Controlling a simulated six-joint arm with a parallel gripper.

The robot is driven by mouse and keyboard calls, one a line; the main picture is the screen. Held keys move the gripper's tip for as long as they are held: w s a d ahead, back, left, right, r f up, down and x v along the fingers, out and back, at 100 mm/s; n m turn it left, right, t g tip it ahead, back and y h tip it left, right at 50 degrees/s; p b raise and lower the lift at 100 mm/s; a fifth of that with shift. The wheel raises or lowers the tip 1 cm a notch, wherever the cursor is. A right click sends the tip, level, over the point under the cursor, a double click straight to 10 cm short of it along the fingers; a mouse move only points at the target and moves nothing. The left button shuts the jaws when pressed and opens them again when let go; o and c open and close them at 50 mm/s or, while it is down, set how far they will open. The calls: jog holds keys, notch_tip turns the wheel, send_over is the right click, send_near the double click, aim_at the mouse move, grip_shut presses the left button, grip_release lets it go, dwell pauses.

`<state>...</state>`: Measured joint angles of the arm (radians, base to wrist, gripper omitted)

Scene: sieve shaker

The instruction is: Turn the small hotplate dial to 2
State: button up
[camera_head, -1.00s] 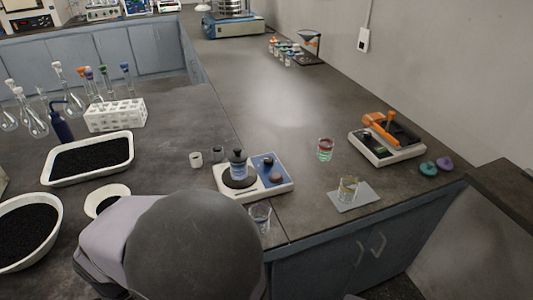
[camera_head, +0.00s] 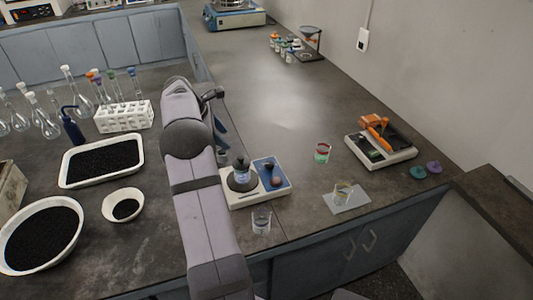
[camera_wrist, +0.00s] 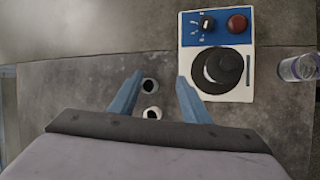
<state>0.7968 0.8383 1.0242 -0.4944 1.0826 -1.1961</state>
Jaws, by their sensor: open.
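The small hotplate (camera_head: 279,191) is white with a blue control panel, and it also shows in the wrist view (camera_wrist: 243,93). On the panel are a small black dial (camera_wrist: 207,22) with white scale marks and a larger red knob (camera_wrist: 238,23). The number the dial points at is too small to read. A dark bottle (camera_head: 242,171) stands on the round black plate. My gripper (camera_wrist: 160,78) is open and empty, with blue fingers spread. In the wrist view it is left of the hotplate and below the dial, apart from both. In the head view my arm mostly hides it.
Two small cups (camera_wrist: 149,86) (camera_wrist: 153,113) show between my fingers in the wrist view. A glass beaker (camera_head: 261,221) stands just in front of the hotplate. A beaker with red contents (camera_head: 323,153) and a balance (camera_head: 381,145) are to the right.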

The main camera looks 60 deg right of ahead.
jog(key=s+d+f+m+g+y+p, duration=0.1)
jog(key=s+d+g, duration=0.1)
jog(key=s+d, duration=0.4)
jog(key=m+y+p, duration=0.1)
jog(key=y+p, duration=0.2)
send_near(268, 163)
jog(key=shift+p+x, duration=0.9)
jog(key=shift+x, duration=3.15)
jog(key=shift+s, duration=0.1)
jog(key=c, duration=1)
jog(key=shift+f+g, duration=0.1)
jog(key=shift+g, duration=0.2)
jog(key=shift+c, duration=0.2)
